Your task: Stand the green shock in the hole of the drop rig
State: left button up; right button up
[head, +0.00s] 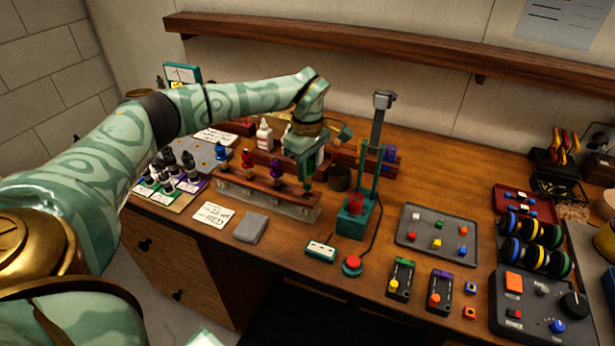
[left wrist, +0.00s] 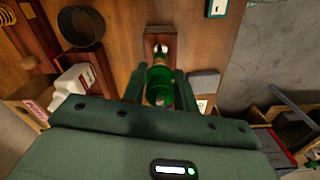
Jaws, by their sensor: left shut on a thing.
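My left gripper (head: 306,172) is shut on the green shock (head: 308,186), over the right end of the shock rack (head: 262,197). In the left wrist view the green shock (left wrist: 160,80) sits between the two fingers (left wrist: 160,92), with the rack's end (left wrist: 150,42) beyond it. I cannot tell whether the shock's lower end is in the rack or just clear of it. The drop rig (head: 352,222) stands to the right of the gripper, with a green base, a tall post and a red part (head: 356,201) low in it. Its hole is not clearly visible. My right gripper is not in view.
Blue, red and purple shocks (head: 247,158) stand along the rack. A dark round cup (head: 340,178) is close behind the gripper and rig. A red button (head: 352,264) and a grey parts tray (head: 438,237) lie in front and right of the rig.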

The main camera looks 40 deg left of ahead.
pick_arm(q)
notch_tip(320, 180, up, 7)
jog(key=shift+f+p, duration=0.15)
jog(key=shift+p, duration=0.55)
jog(key=shift+r, duration=0.35)
notch_tip(320, 180, up, 7)
jog(key=p, duration=0.9)
jog(key=shift+f, duration=0.1)
